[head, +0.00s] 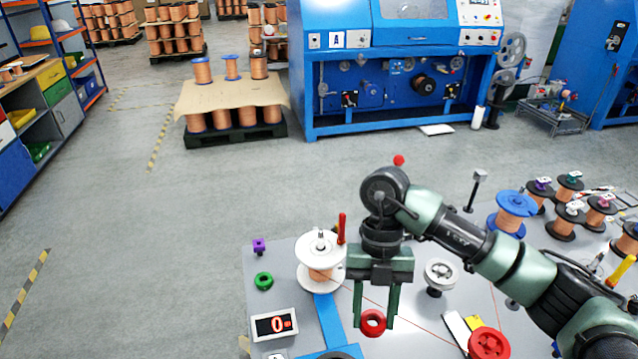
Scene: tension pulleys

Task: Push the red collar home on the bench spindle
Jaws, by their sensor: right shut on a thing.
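The red collar (373,324) is a ring at the fingertips of my right gripper (374,316), which points down with a finger on each side of it. My right gripper is shut on the collar. The collar appears over the grey bench top; its height above it is hard to judge. To its left, a white-flanged copper spool (320,262) sits on the bench, and a metal spindle tip (321,239) sticks up from its top. The collar is apart from this spindle, to the right and nearer the camera. My left gripper is not in view.
A thin wire runs from the spool behind my gripper. Several spools stand at right.

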